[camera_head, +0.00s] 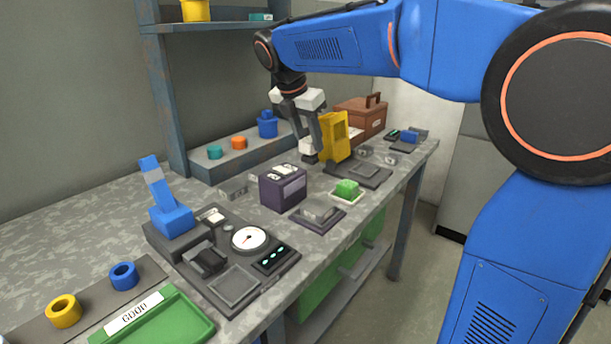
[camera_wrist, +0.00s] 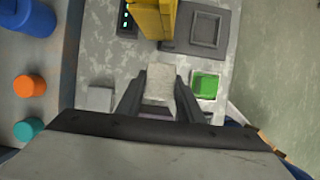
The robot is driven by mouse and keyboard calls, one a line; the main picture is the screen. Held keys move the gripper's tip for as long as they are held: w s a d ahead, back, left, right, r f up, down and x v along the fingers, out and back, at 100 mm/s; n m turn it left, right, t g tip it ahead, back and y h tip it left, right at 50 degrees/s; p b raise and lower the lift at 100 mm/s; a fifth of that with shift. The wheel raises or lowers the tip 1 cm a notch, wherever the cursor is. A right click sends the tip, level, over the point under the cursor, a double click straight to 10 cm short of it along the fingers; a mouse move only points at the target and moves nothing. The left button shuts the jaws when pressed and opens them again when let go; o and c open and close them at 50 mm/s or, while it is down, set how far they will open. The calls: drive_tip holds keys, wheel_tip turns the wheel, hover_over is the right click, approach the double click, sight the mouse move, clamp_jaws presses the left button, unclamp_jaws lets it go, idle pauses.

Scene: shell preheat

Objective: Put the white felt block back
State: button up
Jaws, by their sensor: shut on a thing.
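My gripper (camera_head: 309,145) is over the bench, left of the yellow stand and behind the dark purple box. Its fingers are shut on the white felt block (camera_head: 308,146), which is partly hidden by them in the head view. In the wrist view, the pale block (camera_wrist: 160,76) sits between the fingertips of my gripper (camera_wrist: 159,92) and sticks out past them. I cannot tell whether its underside touches anything.
The yellow stand (camera_head: 333,138) is close on the right. The dark purple box (camera_head: 284,190) stands in front, with a green block (camera_head: 346,188) on a pale tray to its right. Coloured cylinders (camera_head: 238,142) line a shelf behind. Bare bench (camera_head: 110,220) lies far left.

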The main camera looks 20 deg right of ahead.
drive_tip(key=shift+w+f, duration=0.15)
drive_tip(key=shift+f, duration=4.8)
drive_tip(key=shift+f, duration=0.15)
drive_tip(key=o, duration=1)
